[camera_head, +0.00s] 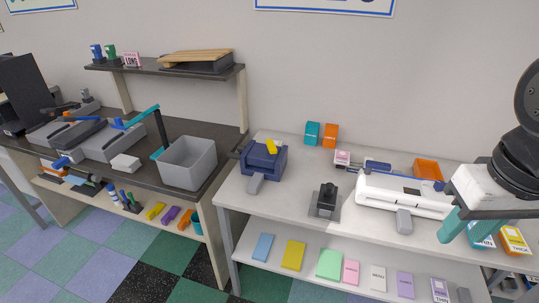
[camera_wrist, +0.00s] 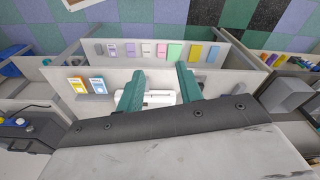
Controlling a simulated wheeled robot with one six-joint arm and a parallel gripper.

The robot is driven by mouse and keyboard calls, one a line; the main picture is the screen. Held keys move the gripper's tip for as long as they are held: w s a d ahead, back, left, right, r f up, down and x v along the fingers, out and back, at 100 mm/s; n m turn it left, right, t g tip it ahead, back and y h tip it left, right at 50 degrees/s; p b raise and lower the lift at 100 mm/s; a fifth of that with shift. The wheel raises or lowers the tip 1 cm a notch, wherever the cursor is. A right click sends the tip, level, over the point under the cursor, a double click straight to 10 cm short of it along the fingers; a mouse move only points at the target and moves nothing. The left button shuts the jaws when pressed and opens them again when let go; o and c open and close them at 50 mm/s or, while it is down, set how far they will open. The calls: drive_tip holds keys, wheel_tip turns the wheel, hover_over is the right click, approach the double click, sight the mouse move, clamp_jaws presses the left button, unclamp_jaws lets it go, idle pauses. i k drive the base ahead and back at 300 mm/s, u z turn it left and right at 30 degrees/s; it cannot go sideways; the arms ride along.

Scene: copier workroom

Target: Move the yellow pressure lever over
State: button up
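A small yellow lever (camera_head: 271,147) stands up on top of a blue desktop device (camera_head: 263,162), at the left end of the white table. A grey tab sticks out at the front of the device. My gripper (camera_head: 458,228) is at the far right in the head view, well away from the lever and near the front of the long white machine. In the wrist view my gripper (camera_wrist: 160,69) shows two teal fingers spread apart with nothing held between them. I cannot make out the lever in the wrist view.
A black-and-grey device (camera_head: 326,200) and a long white machine (camera_head: 402,193) stand on the white table (camera_head: 290,207). Teal and orange boxes stand behind. A grey bin (camera_head: 187,163) is on the dark counter to the left. Table space between the blue and black devices is clear.

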sight(271, 148)
drive_tip(key=u, duration=0.45)
drive_tip(key=i, duration=0.4)
drive_tip(key=z, duration=0.05)
drive_tip(key=k, duration=1.25)
drive_tip(key=u, duration=0.8)
drive_tip(key=i, duration=1.2)
drive_tip(key=z, duration=0.45)
drive_tip(key=i, duration=0.8)
drive_tip(key=z, duration=0.75)
